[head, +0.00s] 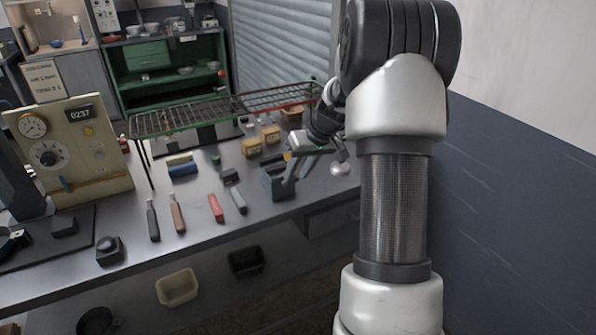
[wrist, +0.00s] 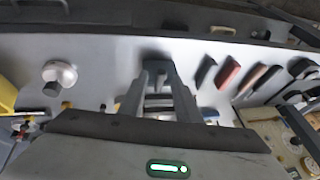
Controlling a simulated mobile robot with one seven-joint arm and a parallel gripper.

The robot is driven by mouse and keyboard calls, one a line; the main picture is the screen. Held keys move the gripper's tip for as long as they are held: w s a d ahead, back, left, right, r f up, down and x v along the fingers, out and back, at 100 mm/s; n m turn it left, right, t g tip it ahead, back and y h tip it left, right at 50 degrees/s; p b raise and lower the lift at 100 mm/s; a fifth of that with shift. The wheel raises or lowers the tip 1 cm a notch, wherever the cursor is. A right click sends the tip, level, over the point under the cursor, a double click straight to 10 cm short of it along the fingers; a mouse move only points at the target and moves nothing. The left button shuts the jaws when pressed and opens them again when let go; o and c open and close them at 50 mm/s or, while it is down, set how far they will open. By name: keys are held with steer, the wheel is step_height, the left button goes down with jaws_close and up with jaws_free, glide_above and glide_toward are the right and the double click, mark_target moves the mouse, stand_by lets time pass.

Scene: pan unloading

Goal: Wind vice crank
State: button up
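A small blue-grey block-shaped vice (head: 277,184) stands near the front edge of the workbench. In the head view my gripper (head: 297,170) is above and just right of it, pointing down, with its two fingers apart. In the wrist view my gripper (wrist: 158,85) has grey fingers on both sides of a gap, with dark parts, perhaps of the vice, showing between and beyond them. I cannot tell whether the fingers touch the vice. I cannot make out the crank clearly in either view.
A white round knob-like thing (head: 340,168) lies right of the vice. A red-handled tool (head: 216,208) and other hand tools lie to the left. A wire rack (head: 215,112) stands behind, over the bench. A cream gauge panel (head: 75,150) stands far left. Wooden blocks (head: 252,146) sit behind the vice.

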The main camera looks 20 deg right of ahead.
jaws_close()
